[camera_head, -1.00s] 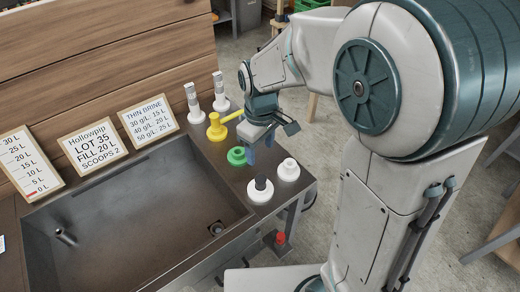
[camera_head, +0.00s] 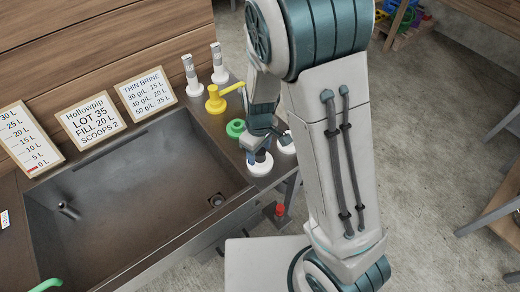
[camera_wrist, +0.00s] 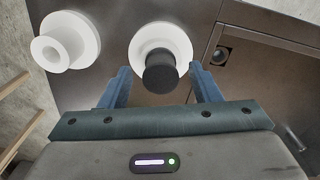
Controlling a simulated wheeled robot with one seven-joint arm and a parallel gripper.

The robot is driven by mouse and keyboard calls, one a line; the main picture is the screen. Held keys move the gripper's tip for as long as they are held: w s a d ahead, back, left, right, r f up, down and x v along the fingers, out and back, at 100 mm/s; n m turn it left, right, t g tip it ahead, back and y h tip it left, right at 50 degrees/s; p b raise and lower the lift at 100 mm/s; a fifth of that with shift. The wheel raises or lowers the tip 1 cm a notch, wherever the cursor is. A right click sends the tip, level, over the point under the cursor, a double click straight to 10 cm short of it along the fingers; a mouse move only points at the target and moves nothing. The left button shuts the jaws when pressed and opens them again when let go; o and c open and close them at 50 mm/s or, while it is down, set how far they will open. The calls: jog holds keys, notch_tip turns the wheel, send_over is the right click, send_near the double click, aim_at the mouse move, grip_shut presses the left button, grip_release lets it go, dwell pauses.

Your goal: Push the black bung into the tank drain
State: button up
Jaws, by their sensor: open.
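The black bung (camera_wrist: 160,75) stands upright in a round white holder (camera_wrist: 178,38) on the tank's right-hand ledge. The holder shows under my gripper in the head view (camera_head: 261,168), where the bung is mostly hidden by the fingers. My gripper (camera_head: 259,157) is open, its two blue fingers on either side of the bung in the wrist view.
A second white fitting (camera_wrist: 65,45) stands beside the holder. A green ring (camera_head: 235,129), a yellow scoop-like piece (camera_head: 214,102) and two white-and-grey pieces stand farther back on the ledge. A green curved piece (camera_head: 46,285) is at lower left.

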jog(key=shift+f, duration=0.15)
jog(key=shift+c, duration=0.4)
grip_shut()
jog(key=shift+s+r+p, duration=0.1)
jog(key=shift+r+p, duration=0.3)
jog(key=shift+r, duration=0.25)
jog(key=c, duration=1)
grip_release()
grip_shut()
jog(key=shift+r+p, duration=1.5)
jog(key=shift+r, duration=0.5)
